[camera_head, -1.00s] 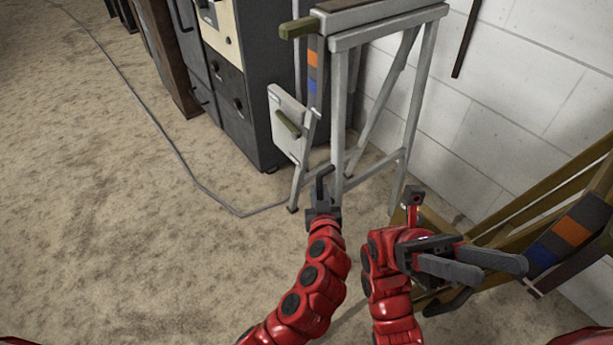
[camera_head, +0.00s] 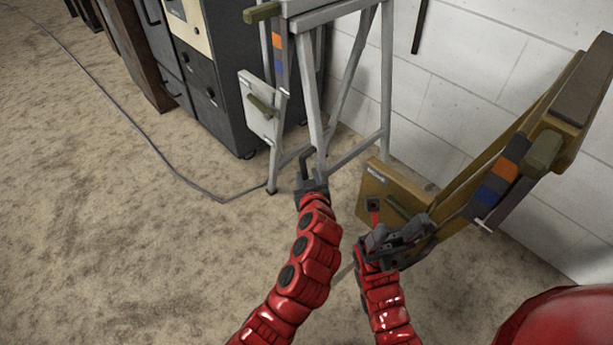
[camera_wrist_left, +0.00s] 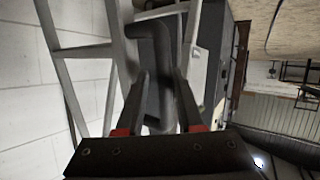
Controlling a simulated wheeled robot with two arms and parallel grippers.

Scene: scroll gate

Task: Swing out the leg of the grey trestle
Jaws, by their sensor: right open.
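The grey trestle (camera_head: 311,95) stands against the wall, top of the head view. Its left side has a band with orange and blue patches (camera_head: 278,60), a pale plate (camera_head: 257,108) with an olive handle (camera_head: 260,105), and slanting legs. My left gripper (camera_head: 305,176) is in front of the trestle's lower legs. It appears shut on a dark bent bar (camera_wrist_left: 160,85), which stands between its fingers in the left wrist view; the bar's end is near the trestle leg, contact unclear. My right gripper (camera_head: 410,232) is open, beside the brown trestle.
A brown-yellow trestle (camera_head: 540,125) with similar orange and blue patches leans in at right, its plate (camera_head: 385,190) close to my right gripper. Dark cabinets (camera_head: 215,75) stand behind at left. A cable (camera_head: 150,145) crosses the floor. The left floor is open.

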